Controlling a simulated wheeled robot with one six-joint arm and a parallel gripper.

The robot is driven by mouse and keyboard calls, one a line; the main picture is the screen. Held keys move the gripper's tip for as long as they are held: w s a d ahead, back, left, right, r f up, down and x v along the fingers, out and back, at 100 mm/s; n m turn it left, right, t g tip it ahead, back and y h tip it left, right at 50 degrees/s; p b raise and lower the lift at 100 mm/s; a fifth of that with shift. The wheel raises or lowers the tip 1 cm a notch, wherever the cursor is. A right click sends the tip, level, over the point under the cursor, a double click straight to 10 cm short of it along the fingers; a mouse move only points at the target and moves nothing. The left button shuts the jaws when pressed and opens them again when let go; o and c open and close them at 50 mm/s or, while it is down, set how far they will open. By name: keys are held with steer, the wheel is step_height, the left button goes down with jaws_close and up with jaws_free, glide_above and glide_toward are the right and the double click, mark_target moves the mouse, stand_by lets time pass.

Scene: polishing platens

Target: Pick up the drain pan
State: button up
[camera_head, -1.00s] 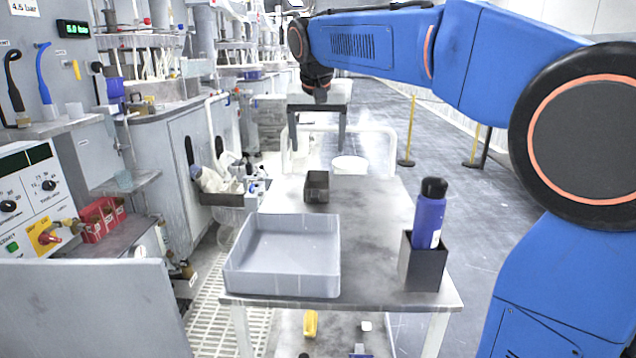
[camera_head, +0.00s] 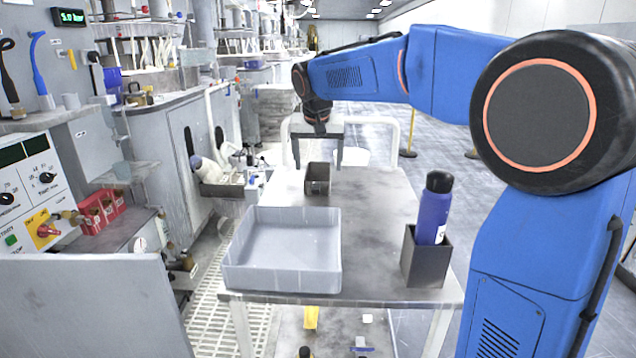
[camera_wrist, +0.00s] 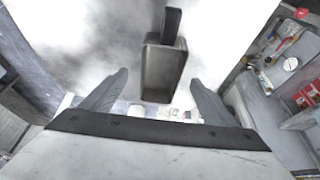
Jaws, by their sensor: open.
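A small dark open-topped pan (camera_head: 317,180), which I take to be the drain pan, sits at the far middle of the grey table (camera_head: 375,225). It also shows in the wrist view (camera_wrist: 160,72), with a black bar at its upper end. My gripper (camera_head: 318,165) is open and empty, just beyond and above the pan in the head view. In the wrist view the open fingers (camera_wrist: 158,78) point toward the pan, which appears between them. I cannot tell how high the fingertips are above the table.
A large grey tray (camera_head: 285,281) lies at the table's front left. A blue bottle (camera_head: 433,212) stands in a dark square holder (camera_head: 425,262) at the front right. Red bins (camera_head: 100,212) and machine panels line the left. The table is bare between tray and holder.

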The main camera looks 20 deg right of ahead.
steer(key=shift+x, duration=3)
steer(key=shift+w+a+r, duration=0.1)
steer(key=c, duration=1.2)
